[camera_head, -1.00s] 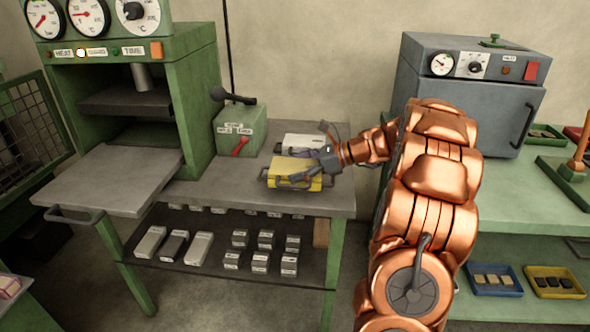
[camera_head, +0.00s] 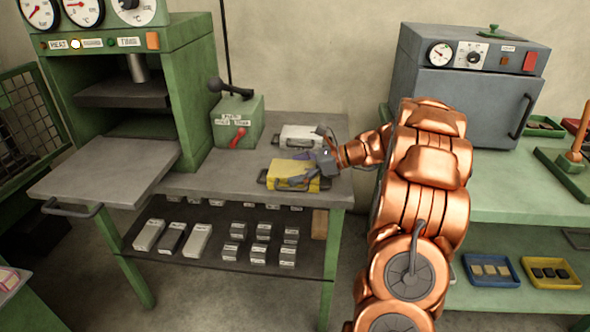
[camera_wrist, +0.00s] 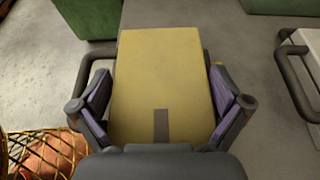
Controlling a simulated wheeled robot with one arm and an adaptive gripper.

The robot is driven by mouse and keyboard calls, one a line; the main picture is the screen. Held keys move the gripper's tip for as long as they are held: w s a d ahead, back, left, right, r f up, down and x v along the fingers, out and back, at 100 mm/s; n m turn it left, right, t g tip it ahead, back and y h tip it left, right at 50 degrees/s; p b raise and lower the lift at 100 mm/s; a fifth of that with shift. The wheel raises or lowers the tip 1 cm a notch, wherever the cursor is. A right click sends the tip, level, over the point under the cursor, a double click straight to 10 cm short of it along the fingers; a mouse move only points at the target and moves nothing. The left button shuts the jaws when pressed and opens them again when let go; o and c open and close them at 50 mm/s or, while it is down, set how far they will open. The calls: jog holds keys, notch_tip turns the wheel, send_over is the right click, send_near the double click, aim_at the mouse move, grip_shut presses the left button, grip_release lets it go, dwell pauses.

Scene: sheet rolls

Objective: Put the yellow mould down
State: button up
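The yellow mould (camera_head: 292,174) is a flat block with dark handles, lying level on the grey bench top near its front right edge. It also fills the middle of the wrist view (camera_wrist: 160,85). My gripper (camera_head: 308,163) is over it, with one finger on each side. The mould's underside is hidden.
A pale mould (camera_head: 303,135) with a handle lies just behind the yellow one. A green control box (camera_head: 238,120) stands at its back left, and the press's grey shelf (camera_head: 105,175) is further left. Bare bench (camera_head: 210,185) lies left of the mould.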

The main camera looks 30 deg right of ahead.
jog(key=shift+r, duration=0.1)
jog(key=shift+s+d+r, duration=0.2)
jog(key=shift+d, duration=0.05)
jog(key=v, duration=1.1)
jog(key=shift+s+d+p, duration=0.1)
jog(key=shift+p, duration=0.25)
jog(key=s+a+n+g, duration=0.2)
jog(key=a+n+g, duration=0.15)
jog(key=a, duration=0.55)
jog(key=s+a+f+n+g+h, duration=0.1)
jog(key=s+a+n+g, duration=0.2)
jog(key=a, duration=0.6)
jog(key=s+a+n+g, duration=0.2)
jog(key=a+n, duration=0.3)
jog(key=a, duration=0.4)
jog(key=s+a+f+n+g+h, duration=0.1)
jog(key=s+a+n+h, duration=0.15)
jog(key=s, duration=0.25)
jog(key=s+a+f+n+g+h, duration=0.1)
jog(key=s+a+n+g, duration=0.1)
jog(key=s+a+n, duration=0.3)
jog(key=s+d+f+n+h, duration=0.1)
jog(key=s+n+h, duration=0.1)
jog(key=s, duration=0.5)
jog(key=s+d+f+n+h, duration=0.1)
jog(key=s+f+n+h, duration=0.1)
jog(key=s+n, duration=0.3)
jog(key=shift+s+d+f+h, duration=0.35)
jog(key=shift+s+h, duration=0.5)
jog(key=shift+s, duration=0.3)
